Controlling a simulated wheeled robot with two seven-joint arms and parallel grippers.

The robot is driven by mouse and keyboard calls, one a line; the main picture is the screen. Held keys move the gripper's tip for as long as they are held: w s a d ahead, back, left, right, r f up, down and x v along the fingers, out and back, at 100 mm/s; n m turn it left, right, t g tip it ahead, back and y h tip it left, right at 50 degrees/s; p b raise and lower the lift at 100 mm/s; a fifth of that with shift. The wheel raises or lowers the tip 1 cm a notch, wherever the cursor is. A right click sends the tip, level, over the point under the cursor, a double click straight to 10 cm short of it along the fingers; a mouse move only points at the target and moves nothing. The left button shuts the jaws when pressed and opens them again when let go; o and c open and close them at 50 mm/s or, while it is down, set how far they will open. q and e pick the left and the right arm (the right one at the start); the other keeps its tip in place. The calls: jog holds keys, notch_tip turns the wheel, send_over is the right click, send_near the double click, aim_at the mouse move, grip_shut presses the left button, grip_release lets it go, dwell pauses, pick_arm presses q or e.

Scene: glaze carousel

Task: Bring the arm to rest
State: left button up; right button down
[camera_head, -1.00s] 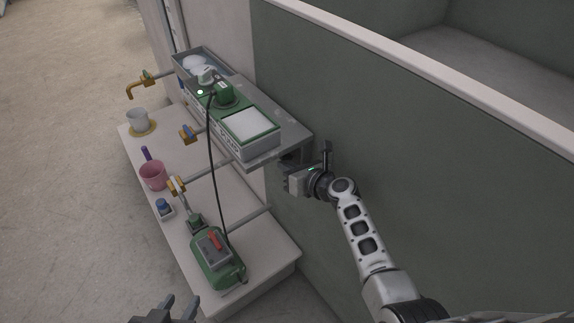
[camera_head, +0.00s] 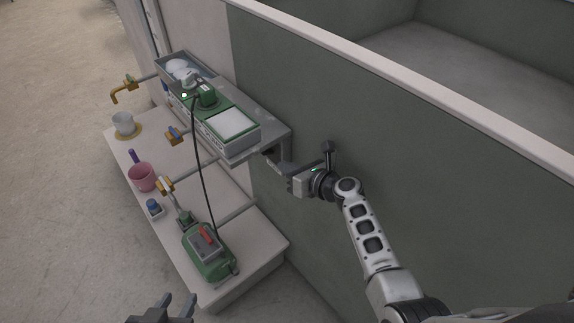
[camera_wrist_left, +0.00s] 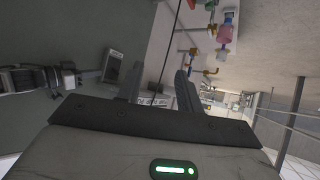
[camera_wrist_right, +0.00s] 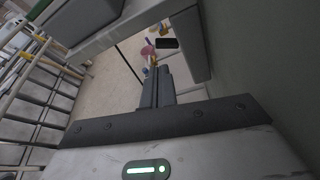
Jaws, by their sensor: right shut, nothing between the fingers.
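My right arm comes in from the lower right of the head view. Its gripper (camera_head: 286,171) is close to the right end of the grey shelf, in front of the green wall. In the right wrist view its two fingers (camera_wrist_right: 158,76) lie together with nothing between them. My left gripper (camera_head: 177,303) shows at the bottom edge of the head view. Its fingers stand apart and empty, as also seen in the left wrist view (camera_wrist_left: 160,85). Most of the left arm is out of view.
The grey shelf (camera_head: 270,129) carries a green-and-white unit (camera_head: 231,124). Below, a pale bench (camera_head: 262,254) holds a white cup (camera_head: 123,122), pink mug (camera_head: 142,178), small blue-topped jar (camera_head: 153,206) and green corded device (camera_head: 208,254). The green wall (camera_head: 300,90) borders the right arm.

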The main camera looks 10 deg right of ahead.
jog(key=shift+s+f, duration=0.25)
jog(key=shift+f, duration=0.2)
jog(key=s+d+f+n+g+h, duration=0.1)
jog(key=s+d+f+n+h, duration=0.15)
jog(key=s+n, duration=0.5)
jog(key=s+d+f+n+g+h, duration=0.1)
jog(key=s+f+n, duration=0.4)
jog(key=n, duration=0.4)
pick_arm(q)
jog(key=f, duration=0.1)
jog(key=a+f, duration=0.1)
jog(key=f, duration=0.1)
jog(key=shift+s+f+y, duration=0.15)
jog(key=shift+s+y, duration=0.05)
jog(key=shift+y, duration=0.1)
pick_arm(e)
jog(key=s+a+r+n, duration=0.1)
jog(key=s+r+n, duration=0.1)
jog(key=s+n, duration=0.5)
jog(key=s+a+r+n, duration=0.1)
jog(key=s+r+n, duration=0.1)
jog(key=s+n, duration=0.5)
jog(key=n+h, duration=0.1)
jog(key=n, duration=0.4)
jog(key=shift+r, duration=0.15)
jog(key=shift+s, duration=0.15)
